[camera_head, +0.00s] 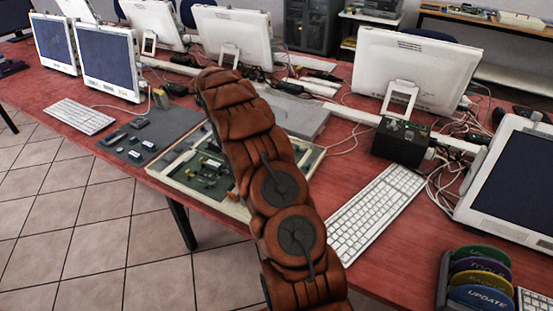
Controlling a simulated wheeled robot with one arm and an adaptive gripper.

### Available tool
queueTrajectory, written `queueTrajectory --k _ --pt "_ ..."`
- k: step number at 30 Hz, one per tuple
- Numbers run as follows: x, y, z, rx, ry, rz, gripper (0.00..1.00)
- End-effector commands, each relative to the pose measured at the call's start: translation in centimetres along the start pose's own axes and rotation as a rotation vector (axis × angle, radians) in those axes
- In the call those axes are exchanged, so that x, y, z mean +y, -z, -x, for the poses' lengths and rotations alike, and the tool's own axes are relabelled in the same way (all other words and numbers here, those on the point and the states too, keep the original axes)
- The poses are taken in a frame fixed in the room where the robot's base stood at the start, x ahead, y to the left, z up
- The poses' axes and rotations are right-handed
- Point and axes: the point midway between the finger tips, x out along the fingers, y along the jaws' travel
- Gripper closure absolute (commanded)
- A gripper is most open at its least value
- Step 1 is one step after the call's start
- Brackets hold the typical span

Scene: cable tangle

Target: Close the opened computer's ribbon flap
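An opened computer (157,172) lies on the red table left of my arm, as a shallow pale frame with a green board and small dark and light parts inside. My brown arm covers part of its right side. I cannot make out the ribbon flap; it is too small or hidden. My arm rises from the bottom centre and bends over near the white monitors at the back. My gripper does not show; the arm's far end is hidden behind its own links.
A dark mat with small parts (150,135) lies left of the opened computer. A grey flat case (300,115), a black box (401,141) and a white keyboard (375,212) lie to the right. Loose cables (440,185) tangle near the right monitor. Coloured discs (480,280) stand front right.

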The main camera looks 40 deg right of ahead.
Motion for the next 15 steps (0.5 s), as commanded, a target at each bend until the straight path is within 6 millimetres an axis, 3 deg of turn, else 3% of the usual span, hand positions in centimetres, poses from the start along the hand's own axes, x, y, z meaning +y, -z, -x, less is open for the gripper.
queueTrajectory --k 11,12,15 --pt "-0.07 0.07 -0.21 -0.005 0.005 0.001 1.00" --pt "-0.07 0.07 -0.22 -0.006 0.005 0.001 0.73" --pt "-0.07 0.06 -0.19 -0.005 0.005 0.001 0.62"
